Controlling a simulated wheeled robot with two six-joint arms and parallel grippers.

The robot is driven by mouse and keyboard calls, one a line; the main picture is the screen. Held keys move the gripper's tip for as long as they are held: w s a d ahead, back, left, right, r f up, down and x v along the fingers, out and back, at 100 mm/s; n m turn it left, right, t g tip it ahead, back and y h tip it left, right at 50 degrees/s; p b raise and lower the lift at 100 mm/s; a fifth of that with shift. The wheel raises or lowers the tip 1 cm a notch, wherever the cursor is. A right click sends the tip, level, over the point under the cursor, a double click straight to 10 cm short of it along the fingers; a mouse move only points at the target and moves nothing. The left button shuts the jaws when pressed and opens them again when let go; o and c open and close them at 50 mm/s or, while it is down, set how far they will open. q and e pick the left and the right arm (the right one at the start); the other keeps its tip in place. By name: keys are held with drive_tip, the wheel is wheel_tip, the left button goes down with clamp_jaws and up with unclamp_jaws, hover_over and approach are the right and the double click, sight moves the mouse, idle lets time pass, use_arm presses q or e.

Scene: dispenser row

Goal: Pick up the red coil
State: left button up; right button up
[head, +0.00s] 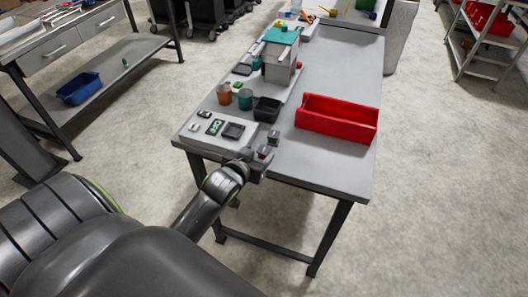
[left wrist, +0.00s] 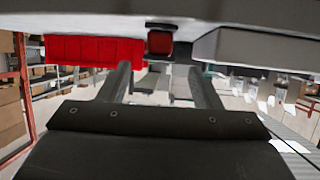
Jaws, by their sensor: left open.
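The red coil (head: 264,152) looks like a small red piece in a dark holder at the near edge of the table, partly hidden by my left gripper. What looks like the same red piece shows in the left wrist view (left wrist: 160,43), beyond the gap between the fingers. My left gripper (head: 261,164) is at the table's near edge, close to the coil. In the left wrist view its two dark fingers (left wrist: 163,78) stand apart with nothing between them. I cannot tell whether either finger touches the coil. My right gripper is not in view.
A dark piece with green (head: 273,137) stands just behind the coil. A red bin (head: 336,125) is to the right on the grey table (head: 325,175). A black bin (head: 267,109), orange cup (head: 224,94) and teal cup (head: 245,99) stand behind. The table's right front is clear.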

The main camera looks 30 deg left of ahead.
sight(263, 150)
use_arm(q)
drive_tip(key=shift+p+x, duration=0.65)
drive_tip(key=shift+x, duration=2.6)
drive_tip(key=shift+d+f, duration=0.15)
drive_tip(key=c, duration=1.1)
